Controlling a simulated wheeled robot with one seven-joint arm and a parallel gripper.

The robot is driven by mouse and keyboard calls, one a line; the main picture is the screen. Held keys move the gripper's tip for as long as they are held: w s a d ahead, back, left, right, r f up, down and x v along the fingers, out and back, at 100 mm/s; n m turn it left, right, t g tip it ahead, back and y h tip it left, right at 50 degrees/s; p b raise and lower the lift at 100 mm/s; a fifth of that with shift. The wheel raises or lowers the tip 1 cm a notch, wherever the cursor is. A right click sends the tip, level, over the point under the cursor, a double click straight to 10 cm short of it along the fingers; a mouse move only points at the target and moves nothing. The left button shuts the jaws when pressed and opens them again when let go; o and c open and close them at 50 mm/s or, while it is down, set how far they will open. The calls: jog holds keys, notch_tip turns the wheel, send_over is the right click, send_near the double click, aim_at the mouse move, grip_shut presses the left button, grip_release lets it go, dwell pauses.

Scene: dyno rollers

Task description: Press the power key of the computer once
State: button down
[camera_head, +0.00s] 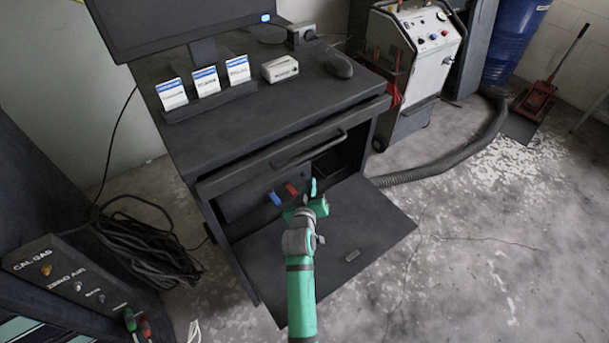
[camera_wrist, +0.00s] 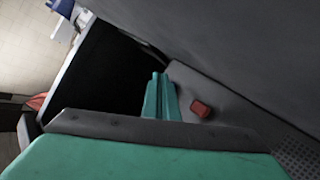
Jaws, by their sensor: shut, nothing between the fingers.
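The computer (camera_head: 240,205) is a dark box inside the open lower compartment of the black cabinet. Its front carries a blue key (camera_head: 275,198) and a red key (camera_head: 291,189); no label is readable, so I cannot tell from marking which is the power key. My green gripper (camera_head: 313,187) is shut and empty, in front of the compartment, just right of the red key in the head view. In the wrist view the shut fingers (camera_wrist: 161,95) point along the grey computer face (camera_wrist: 181,80), with the red key (camera_wrist: 201,108) to their right, apart from them. The blue key is not visible there.
The cabinet's lowered door (camera_head: 345,245) lies flat below my arm. The drawer front with its handle (camera_head: 310,150) juts out above the compartment. Cards, a small white box (camera_head: 280,68) and a mouse (camera_head: 339,66) lie on top.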

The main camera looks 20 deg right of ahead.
jog(key=shift+s+d, duration=0.25)
jog(key=shift+s, duration=0.4)
jog(key=shift+s+d, duration=0.2)
jog(key=shift+s, duration=0.5)
jog(key=shift+s+d, duration=0.25)
jog(key=shift+s, duration=0.4)
jog(key=shift+a, duration=0.1)
jog(key=shift+s+d, duration=0.1)
jog(key=shift+d, duration=0.15)
